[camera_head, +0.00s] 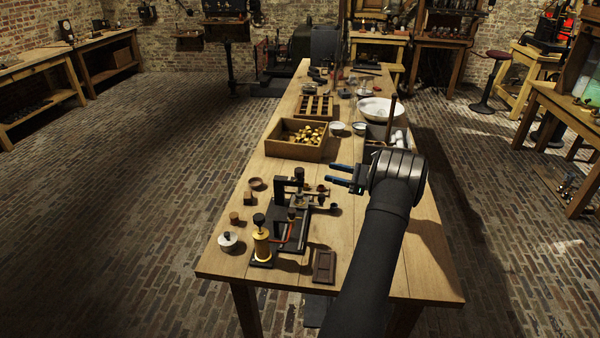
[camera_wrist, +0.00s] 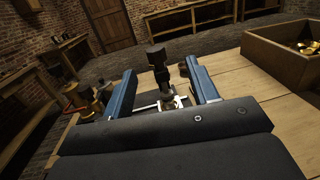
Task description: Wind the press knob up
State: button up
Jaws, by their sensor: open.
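The press (camera_head: 281,190) is a black upright frame on a dark base, on the near part of the wooden table. Its dark round press knob (camera_head: 299,173) sits on top. My gripper (camera_head: 331,173) is to the right of the knob, its two blue fingers apart and pointing left at it. The jaws are empty, and a gap shows between the fingertips and the knob. In the wrist view, the black top of the press (camera_wrist: 156,55) stands beyond and between the open fingers; I cannot tell knob from frame there.
A brass pump (camera_head: 262,245) with a black knob stands near the press. A white-lidded pot (camera_head: 228,241), small wooden blocks and a dark tray (camera_head: 324,266) lie around. A wooden box (camera_head: 285,150) of brass parts is behind. The table's right front is mostly clear.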

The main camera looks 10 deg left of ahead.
jog(key=s+d+m+t+h, duration=0.3)
jog(key=s+m+t, duration=0.1)
jog(key=s+t, duration=0.25)
send_near(299, 169)
jog(key=shift+g, duration=0.35)
jog(key=x, duration=1)
jog(key=shift+w+d+f, duration=0.1)
jog(key=shift+f, duration=0.25)
jog(key=c, duration=1)
